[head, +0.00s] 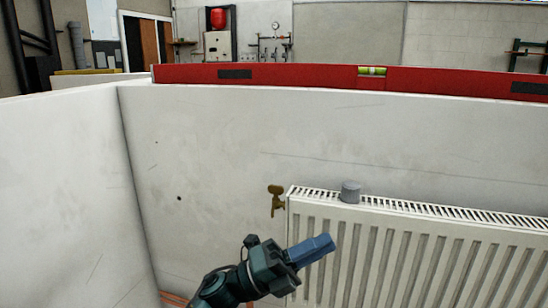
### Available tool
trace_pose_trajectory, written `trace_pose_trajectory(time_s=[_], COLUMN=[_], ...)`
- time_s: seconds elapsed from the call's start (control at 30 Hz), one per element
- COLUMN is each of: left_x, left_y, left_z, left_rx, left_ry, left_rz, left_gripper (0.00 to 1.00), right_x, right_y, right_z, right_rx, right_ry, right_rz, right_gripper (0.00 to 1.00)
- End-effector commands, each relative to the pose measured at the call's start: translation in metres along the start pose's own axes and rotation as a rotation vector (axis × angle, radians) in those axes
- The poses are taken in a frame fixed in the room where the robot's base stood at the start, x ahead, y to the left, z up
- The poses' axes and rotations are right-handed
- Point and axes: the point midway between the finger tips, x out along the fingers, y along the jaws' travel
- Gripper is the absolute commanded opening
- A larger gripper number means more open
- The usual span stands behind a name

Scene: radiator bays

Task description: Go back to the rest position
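My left gripper (312,250) is in front of the upper left part of a white radiator (440,230). Its blue fingers lie close together, pointing right, and I see nothing between them; their exact gap is hard to tell. My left arm comes in from the bottom of the view. A brass valve (276,198) is on the wall just left of the radiator, above the gripper. A small grey cylinder (350,191) stands on the radiator's top grille. My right gripper is not in view.
A pale partition wall (200,160) backs the bay, and another wall (60,200) closes its left side. A long red spirit level (300,75) lies along the wall's top edge. Beyond are a red vessel (218,18) and pipes with gauges (272,46).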

Motion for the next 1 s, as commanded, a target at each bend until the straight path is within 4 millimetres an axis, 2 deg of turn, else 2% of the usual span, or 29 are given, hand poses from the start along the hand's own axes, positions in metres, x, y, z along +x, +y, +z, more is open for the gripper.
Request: trace_pose_trajectory(time_s=[0.03,0.17,0.27,0.37,0.5,0.6,0.7,0.8,0.9,1.0], left_x=[-0.019,-0.075,-0.128,-0.186,-0.267,-0.311,-0.340,-0.356,-0.363,-0.364], left_y=[0.011,0.039,0.065,0.089,0.114,0.121,0.121,0.119,0.118,0.118], left_z=[-0.002,-0.003,-0.015,-0.041,-0.100,-0.145,-0.181,-0.204,-0.215,-0.216], left_rx=[-0.126,-0.432,-0.670,-0.902,-1.210,-1.381,-1.502,-1.571,-1.602,-1.607], left_ry=[-0.132,-0.459,-0.710,-0.958,-1.297,-1.498,-1.644,-1.733,-1.771,-1.778], left_rz=[-0.003,-0.002,0.008,0.020,0.042,0.058,0.071,0.080,0.084,0.085], left_gripper=[0.15,0.15,0.15,0.15,0.15,0.15,0.15,0.15,0.15,0.15], right_x=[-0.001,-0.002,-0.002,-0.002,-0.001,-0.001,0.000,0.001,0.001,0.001], right_y=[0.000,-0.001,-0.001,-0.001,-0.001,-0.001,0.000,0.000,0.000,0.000], right_z=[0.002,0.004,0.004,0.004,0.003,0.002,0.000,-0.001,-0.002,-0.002], right_rx=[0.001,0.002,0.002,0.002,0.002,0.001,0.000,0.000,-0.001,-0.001], right_ry=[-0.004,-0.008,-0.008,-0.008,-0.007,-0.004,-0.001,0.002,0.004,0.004], right_rz=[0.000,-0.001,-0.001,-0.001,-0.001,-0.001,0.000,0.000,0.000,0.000], right_gripper=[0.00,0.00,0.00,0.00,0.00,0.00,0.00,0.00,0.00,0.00])
